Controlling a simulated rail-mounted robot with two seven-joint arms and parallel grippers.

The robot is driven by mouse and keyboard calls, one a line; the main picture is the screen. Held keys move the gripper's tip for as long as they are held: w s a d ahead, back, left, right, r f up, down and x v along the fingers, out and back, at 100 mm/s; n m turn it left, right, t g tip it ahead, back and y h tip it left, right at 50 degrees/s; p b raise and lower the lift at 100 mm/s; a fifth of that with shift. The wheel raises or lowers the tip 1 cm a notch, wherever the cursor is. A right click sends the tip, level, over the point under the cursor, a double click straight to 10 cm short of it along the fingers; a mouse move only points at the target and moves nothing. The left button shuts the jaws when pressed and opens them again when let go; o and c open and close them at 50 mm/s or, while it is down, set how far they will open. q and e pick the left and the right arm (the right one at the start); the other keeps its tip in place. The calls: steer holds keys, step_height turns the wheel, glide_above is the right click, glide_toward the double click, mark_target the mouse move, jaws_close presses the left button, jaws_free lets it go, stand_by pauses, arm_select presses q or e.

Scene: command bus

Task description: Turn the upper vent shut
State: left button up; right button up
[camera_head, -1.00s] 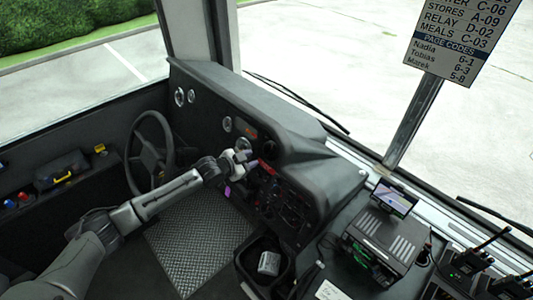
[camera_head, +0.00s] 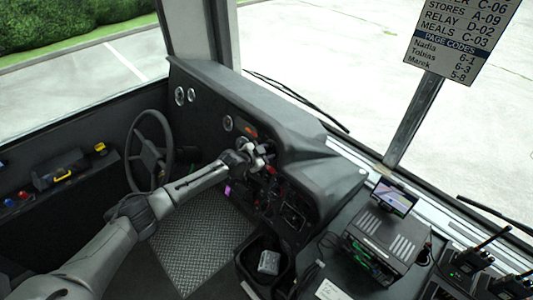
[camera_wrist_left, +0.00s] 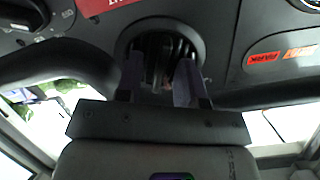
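My left gripper (camera_head: 262,153) is at the dashboard, right of the steering wheel, its arm reaching in from the lower left. In the left wrist view a round dark vent (camera_wrist_left: 160,47) with slats sits in the panel straight ahead. The two left fingers (camera_wrist_left: 159,82) stand apart, one on each side of the vent's dark middle, their tips at or just inside its ring. I cannot tell whether they touch the slats. The gripper partly hides the vent in the head view. My right gripper is out of view.
The steering wheel (camera_head: 149,150) stands left of my left arm. Other round fittings (camera_head: 227,123) sit along the dashboard. A red label (camera_wrist_left: 104,4) and small orange labels are on the panel. A bin (camera_head: 266,262) and a radio unit (camera_head: 380,240) stand at the right.

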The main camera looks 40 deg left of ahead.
arm_select(q)
steer(key=shift+c, duration=0.5)
jaws_close()
steer(key=shift+n+b, duration=0.35)
steer(key=shift+n, duration=0.85)
steer(key=n, duration=0.2)
steer(key=shift+n, duration=0.3)
steer(key=n, duration=0.3)
steer(key=shift+n, duration=1.8)
